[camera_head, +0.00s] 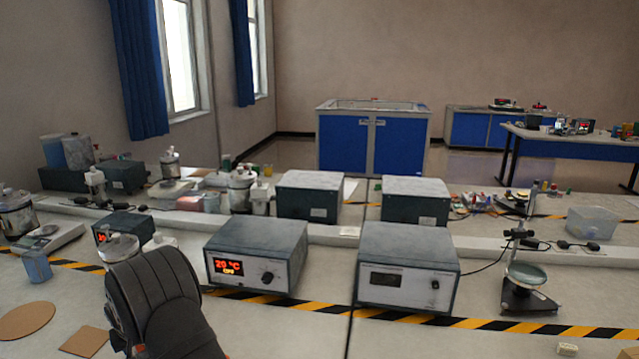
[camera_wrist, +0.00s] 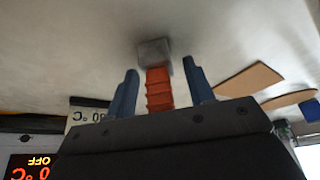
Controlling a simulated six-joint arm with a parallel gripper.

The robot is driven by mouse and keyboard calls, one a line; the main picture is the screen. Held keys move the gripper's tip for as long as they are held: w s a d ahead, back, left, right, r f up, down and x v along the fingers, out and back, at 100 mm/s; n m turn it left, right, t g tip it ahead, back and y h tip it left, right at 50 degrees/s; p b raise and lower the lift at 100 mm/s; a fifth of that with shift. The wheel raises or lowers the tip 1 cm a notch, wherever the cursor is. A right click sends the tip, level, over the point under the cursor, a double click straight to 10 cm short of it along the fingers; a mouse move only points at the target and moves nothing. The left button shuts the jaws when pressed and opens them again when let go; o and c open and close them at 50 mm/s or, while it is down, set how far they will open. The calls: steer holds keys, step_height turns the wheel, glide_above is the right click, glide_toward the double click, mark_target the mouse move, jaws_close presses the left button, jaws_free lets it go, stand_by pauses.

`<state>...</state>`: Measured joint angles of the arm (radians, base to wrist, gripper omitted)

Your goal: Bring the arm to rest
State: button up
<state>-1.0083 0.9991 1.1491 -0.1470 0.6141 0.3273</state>
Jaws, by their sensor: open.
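My arm (camera_head: 158,305) rises at the lower left of the head view as a dark, rounded link; it hides my gripper there. In the wrist view my gripper (camera_wrist: 160,66) shows two blue fingers spread apart. An orange ribbed piece with a grey block-like end (camera_wrist: 154,50) shows between the fingers, with visible gaps on both sides. I cannot tell whether it rests on the pale bench top (camera_wrist: 70,45).
A control box reading 20 °C OFF (camera_head: 257,257) stands right of my arm, with another box (camera_head: 407,268) beside it. A brown disc (camera_head: 26,321) and square (camera_head: 85,341) lie left. A stand with a dish (camera_head: 527,275) is at right. Striped tape crosses the bench.

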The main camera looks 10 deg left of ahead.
steer(key=shift+r, duration=1.5)
